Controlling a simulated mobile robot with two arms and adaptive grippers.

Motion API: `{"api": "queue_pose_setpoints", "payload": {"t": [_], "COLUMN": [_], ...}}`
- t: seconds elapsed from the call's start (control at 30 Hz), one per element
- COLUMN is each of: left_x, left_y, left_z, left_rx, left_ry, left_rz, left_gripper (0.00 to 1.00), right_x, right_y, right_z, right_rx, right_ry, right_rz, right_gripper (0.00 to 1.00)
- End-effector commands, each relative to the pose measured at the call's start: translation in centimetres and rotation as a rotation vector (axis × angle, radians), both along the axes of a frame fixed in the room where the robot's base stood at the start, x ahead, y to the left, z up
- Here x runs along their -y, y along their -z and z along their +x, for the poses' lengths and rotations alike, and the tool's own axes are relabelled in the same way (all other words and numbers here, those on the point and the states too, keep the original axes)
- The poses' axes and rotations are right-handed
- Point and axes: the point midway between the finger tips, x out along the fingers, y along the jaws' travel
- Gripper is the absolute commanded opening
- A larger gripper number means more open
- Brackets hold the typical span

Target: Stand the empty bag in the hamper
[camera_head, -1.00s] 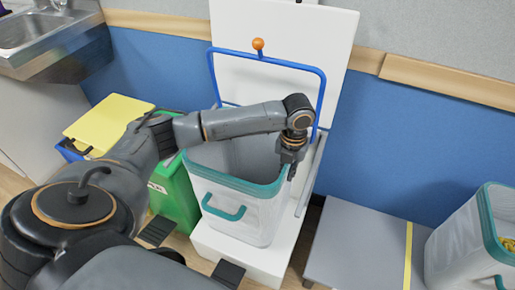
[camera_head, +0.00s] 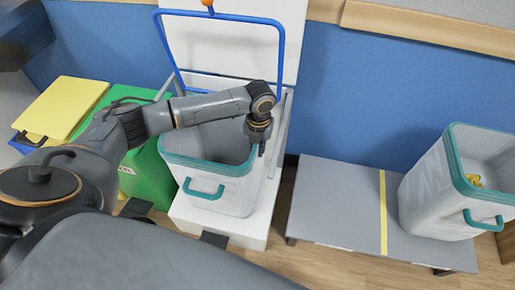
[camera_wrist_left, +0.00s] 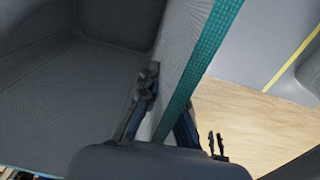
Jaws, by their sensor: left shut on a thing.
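The empty bag (camera_head: 225,190), pale grey with a teal rim and teal handle, stands upright inside the hamper (camera_head: 245,237), a white stand with a blue hoop. Its inside looks bare in the left wrist view (camera_wrist_left: 70,90). My left gripper (camera_head: 262,150) is shut on the bag's right rim. In the left wrist view, its fingers (camera_wrist_left: 165,112) lie either side of the wall near the teal rim (camera_wrist_left: 208,45). Two small dark prongs, apparently my right gripper (camera_wrist_left: 217,143), show far below over the floor, apart and empty.
A grey bench (camera_head: 335,205) with a yellow stripe stands right of the hamper. A second teal-rimmed bag (camera_head: 425,190) holding yellow things (camera_head: 474,181) stands on it. A green bin (camera_head: 150,175) and a yellow-lidded bin (camera_head: 62,105) are on the left. Floor shows in front of the bench.

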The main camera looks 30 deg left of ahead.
Motion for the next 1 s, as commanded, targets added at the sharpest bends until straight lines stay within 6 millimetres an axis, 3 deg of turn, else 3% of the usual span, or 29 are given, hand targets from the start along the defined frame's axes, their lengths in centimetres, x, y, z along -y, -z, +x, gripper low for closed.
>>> {"api": "queue_pose_setpoints", "payload": {"t": [0.3,0.43,0.77,0.87,1.0], "left_x": [0.0,0.0,0.0,0.0,0.0], "left_y": [0.1,0.2,0.0,-0.9,-3.5], "left_z": [0.1,0.0,0.0,0.1,0.1], "left_rx": [0.001,0.000,0.001,0.002,0.003], "left_ry": [-0.001,0.000,0.000,0.000,0.000], "left_rz": [0.001,0.000,0.000,0.000,-0.001], "left_gripper": [0.00,0.28,0.29,0.29,0.29], "right_x": [0.0,0.0,0.0,0.0,0.2], "right_y": [-0.1,-0.1,-0.1,-0.3,1.7], "right_z": [0.0,0.0,0.1,0.1,-1.4], "right_rx": [0.000,0.000,0.001,0.006,-0.017], "right_ry": [0.000,0.000,0.000,0.000,-0.003], "right_rz": [-0.001,-0.001,-0.001,0.000,-0.002], "right_gripper": [0.29,0.29,0.29,0.29,0.29]}}
